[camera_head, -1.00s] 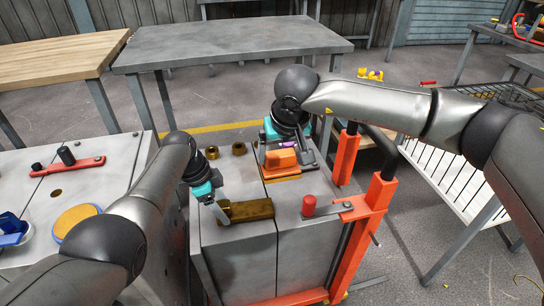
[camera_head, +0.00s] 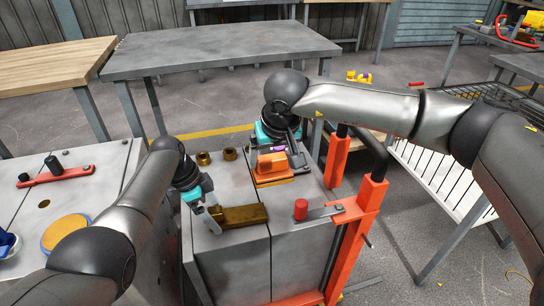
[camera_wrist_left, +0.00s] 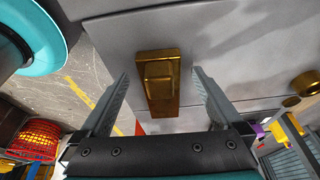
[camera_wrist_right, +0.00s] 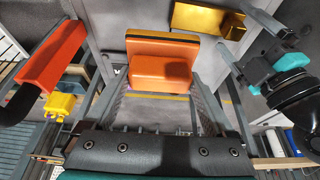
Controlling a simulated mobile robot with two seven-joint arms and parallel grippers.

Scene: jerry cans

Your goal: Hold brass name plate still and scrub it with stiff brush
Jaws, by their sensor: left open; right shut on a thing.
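The brass name plate (camera_head: 243,215) lies on the grey top of the cabinet, with a raised block on it. It also shows in the left wrist view (camera_wrist_left: 161,66) and at the top of the right wrist view (camera_wrist_right: 196,19). My left gripper (camera_head: 214,214) is open at the plate's left end. In its wrist view, its two fingers stand either side of the plate with gaps. The brush (camera_head: 272,162) has an orange body and sits behind the plate. My right gripper (camera_wrist_right: 160,92) is shut on it. Whether its bristles touch the surface is hidden.
A red knob (camera_head: 301,209) on a grey bar and an orange frame (camera_head: 360,235) are to the right. A red-handled tool (camera_head: 55,176) and a round yellow-topped piece (camera_head: 66,232) lie on the left bench.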

